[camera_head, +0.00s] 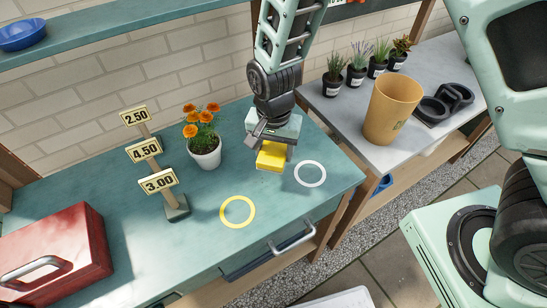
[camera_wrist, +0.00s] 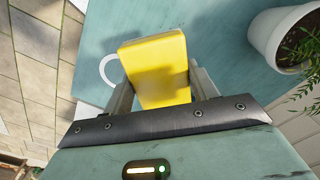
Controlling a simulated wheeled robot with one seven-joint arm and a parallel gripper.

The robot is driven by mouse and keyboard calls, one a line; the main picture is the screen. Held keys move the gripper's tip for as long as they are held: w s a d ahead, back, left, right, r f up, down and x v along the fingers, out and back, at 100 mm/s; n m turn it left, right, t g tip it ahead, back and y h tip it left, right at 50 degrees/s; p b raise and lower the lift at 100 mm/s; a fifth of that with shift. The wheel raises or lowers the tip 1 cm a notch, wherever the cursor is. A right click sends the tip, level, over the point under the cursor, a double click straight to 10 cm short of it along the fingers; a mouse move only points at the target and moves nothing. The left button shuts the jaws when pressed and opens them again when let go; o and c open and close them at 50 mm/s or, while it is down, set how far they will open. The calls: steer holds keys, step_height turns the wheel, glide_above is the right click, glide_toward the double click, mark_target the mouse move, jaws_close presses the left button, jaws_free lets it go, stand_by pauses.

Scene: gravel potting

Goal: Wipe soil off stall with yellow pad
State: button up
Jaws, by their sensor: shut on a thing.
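The yellow pad (camera_head: 270,156) is held in my gripper (camera_head: 271,150), low over the right part of the teal stall top (camera_head: 120,241). In the wrist view the yellow pad (camera_wrist: 157,68) sits between the two fingers of my gripper (camera_wrist: 158,88), which are shut on it. I cannot tell whether the pad touches the surface. A white ring (camera_head: 310,174) lies just right of the pad, and a yellow ring (camera_head: 237,211) lies in front of it to the left. I see no clear soil on the visible stall top; the patch under the pad is hidden.
A white pot with orange flowers (camera_head: 204,150) stands close left of my gripper. Price signs (camera_head: 158,182) stand further left, and a red toolbox (camera_head: 55,258) is at front left. A grey side table (camera_head: 350,125) holds small potted plants, a tan pot (camera_head: 391,110) and a black tray (camera_head: 445,103).

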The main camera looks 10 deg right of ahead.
steer(key=shift+r, duration=0.1)
steer(key=shift+r+p, duration=0.15)
steer(key=shift+p, duration=0.6)
steer(key=p, duration=0.2)
steer(key=shift+w+r+p, duration=0.1)
steer(key=shift+p, duration=0.25)
steer(key=shift+f+p, duration=0.2)
steer(key=shift+p, duration=0.7)
